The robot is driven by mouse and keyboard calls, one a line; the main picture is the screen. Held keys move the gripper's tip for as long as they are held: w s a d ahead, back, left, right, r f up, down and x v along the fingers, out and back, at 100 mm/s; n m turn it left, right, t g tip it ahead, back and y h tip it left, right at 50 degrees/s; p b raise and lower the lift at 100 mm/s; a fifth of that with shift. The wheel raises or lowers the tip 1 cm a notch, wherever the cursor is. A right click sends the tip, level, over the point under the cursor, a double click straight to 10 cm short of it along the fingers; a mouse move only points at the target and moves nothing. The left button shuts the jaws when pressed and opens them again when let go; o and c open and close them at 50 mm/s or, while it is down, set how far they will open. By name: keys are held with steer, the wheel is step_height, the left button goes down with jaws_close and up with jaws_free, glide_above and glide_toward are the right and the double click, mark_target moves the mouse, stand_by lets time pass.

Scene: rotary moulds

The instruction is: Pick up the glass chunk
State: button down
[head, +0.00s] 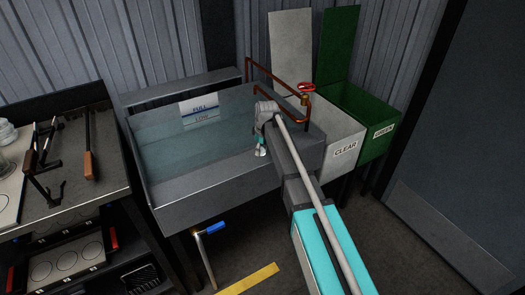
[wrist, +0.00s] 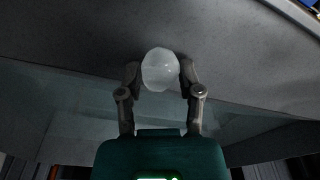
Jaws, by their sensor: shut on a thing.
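The glass chunk (wrist: 160,69) is a whitish, translucent rounded lump in the wrist view. My gripper (wrist: 160,75) is shut on it, with one finger on each side. In the head view my gripper (head: 261,150) hangs at the right end of the water tank (head: 215,203), inside or just above it; I cannot tell which. The chunk is too small there to make out clearly.
A grey bin marked CLEAR (head: 345,150) and a green bin marked GREEN (head: 384,134) stand right of the tank. A copper pipe with a red valve (head: 306,87) rises by the tank. A bench with tools (head: 75,190) is at left.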

steer(key=shift+r, duration=0.15)
step_height(320, 180, up, 3)
steer(key=p, duration=0.3)
steer(key=s+d+r+p, duration=0.9)
steer(key=d+p, duration=0.1)
steer(key=shift+d+r, duration=0.35)
steer(key=shift+r, duration=0.1)
stand_by(0.5)
step_height(320, 180, up, 19)
steer(key=p, duration=1.9)
